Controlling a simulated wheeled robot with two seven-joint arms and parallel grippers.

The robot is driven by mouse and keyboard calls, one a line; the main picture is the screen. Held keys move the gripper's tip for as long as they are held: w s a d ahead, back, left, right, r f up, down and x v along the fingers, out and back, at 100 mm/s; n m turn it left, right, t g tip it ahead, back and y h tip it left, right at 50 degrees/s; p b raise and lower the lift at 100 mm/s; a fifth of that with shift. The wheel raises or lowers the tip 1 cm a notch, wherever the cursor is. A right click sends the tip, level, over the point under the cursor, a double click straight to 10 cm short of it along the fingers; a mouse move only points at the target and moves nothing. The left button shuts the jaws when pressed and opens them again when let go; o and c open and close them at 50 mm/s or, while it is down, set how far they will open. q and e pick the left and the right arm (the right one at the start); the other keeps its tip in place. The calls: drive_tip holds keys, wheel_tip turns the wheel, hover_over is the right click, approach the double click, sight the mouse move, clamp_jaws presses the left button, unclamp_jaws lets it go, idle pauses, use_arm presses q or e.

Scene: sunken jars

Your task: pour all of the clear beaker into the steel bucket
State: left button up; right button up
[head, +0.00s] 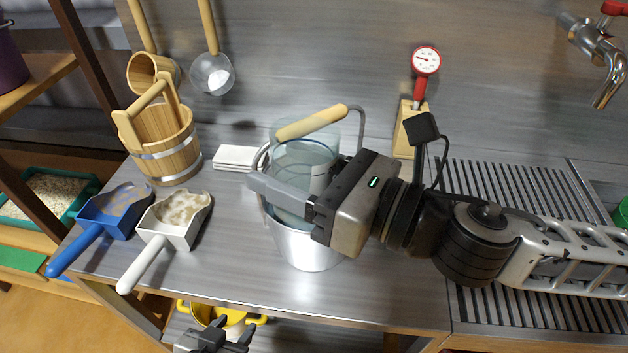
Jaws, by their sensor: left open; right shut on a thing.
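The clear beaker (298,153) is in my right gripper (290,188), which is shut on it. The beaker is over or partly inside the mouth of the steel bucket (312,250); the gripper hides which. It looks close to upright, and its contents cannot be made out. My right gripper and arm cover much of the bucket's rim and inside. My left gripper (213,338) is open and empty, low at the bottom edge, below the counter's front edge.
A wooden pail (163,145), a blue scoop (112,213) and a white scoop (172,222) stand left of the bucket. White cards (236,158) lie behind. A dial thermometer (426,62) in a wooden block is behind right. A yellow pot (235,322) sits below the counter.

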drive_tip(key=shift+r, duration=0.75)
drive_tip(key=shift+r+n, duration=0.8)
drive_tip(key=shift+r, duration=0.2)
